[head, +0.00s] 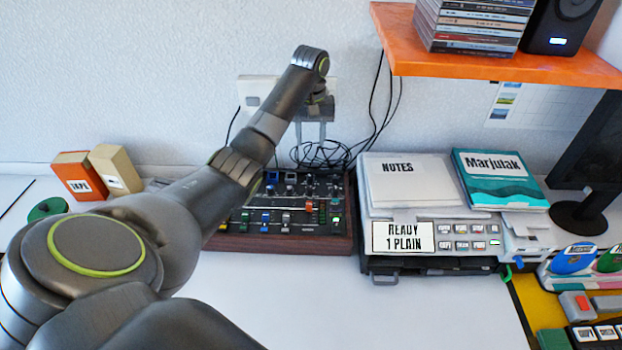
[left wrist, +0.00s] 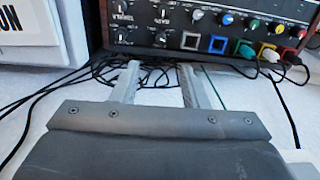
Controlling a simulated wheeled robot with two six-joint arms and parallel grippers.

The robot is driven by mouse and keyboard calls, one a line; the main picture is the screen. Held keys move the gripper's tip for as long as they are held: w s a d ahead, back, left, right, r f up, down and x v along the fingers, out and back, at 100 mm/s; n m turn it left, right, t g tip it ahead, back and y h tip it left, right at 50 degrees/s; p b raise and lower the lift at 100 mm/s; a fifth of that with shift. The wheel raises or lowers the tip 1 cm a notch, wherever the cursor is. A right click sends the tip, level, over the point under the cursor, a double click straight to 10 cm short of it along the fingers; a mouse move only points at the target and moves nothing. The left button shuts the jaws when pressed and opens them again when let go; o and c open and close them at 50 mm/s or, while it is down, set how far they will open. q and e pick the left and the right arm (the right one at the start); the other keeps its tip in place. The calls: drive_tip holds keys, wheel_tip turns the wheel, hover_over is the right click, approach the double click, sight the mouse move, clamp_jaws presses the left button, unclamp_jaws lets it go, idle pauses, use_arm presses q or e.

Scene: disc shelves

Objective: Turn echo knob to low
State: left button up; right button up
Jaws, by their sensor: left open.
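My left gripper (head: 318,118) is at the wall behind a wooden-sided mixer (head: 290,228), fingers pointing down and apart. In the left wrist view its open, empty fingers (left wrist: 158,72) reach toward a dark panel (left wrist: 150,12) and end short of it, over black cables. The panel has dark knobs with white pointers at its left, such as one knob (left wrist: 122,36), and a row of coloured knobs, including a blue knob (left wrist: 226,19). Small labels are unreadable, so I cannot tell which knob is echo or its setting. My right gripper is not in view.
Loose black cables (head: 322,154) lie behind the mixer. A grey machine (head: 455,236) with a notes pad stands to its right, below an orange shelf (head: 500,62). A white block (left wrist: 30,35) stands left of the panel. The front table (head: 340,310) is clear.

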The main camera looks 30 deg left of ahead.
sight(310, 176)
use_arm(q)
wheel_tip(310, 176, down, 4)
drive_tip(key=b, duration=0.3)
drive_tip(key=shift+f+b, duration=0.2)
drive_tip(key=shift+b, duration=0.15)
wheel_tip(310, 176, down, 7)
drive_tip(key=shift+s, duration=0.1)
drive_tip(key=shift+f, duration=0.7)
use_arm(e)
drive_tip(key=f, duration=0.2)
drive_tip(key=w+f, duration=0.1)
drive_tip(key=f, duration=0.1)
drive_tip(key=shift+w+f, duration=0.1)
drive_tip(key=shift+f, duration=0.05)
use_arm(q)
drive_tip(key=shift+c, duration=0.2)
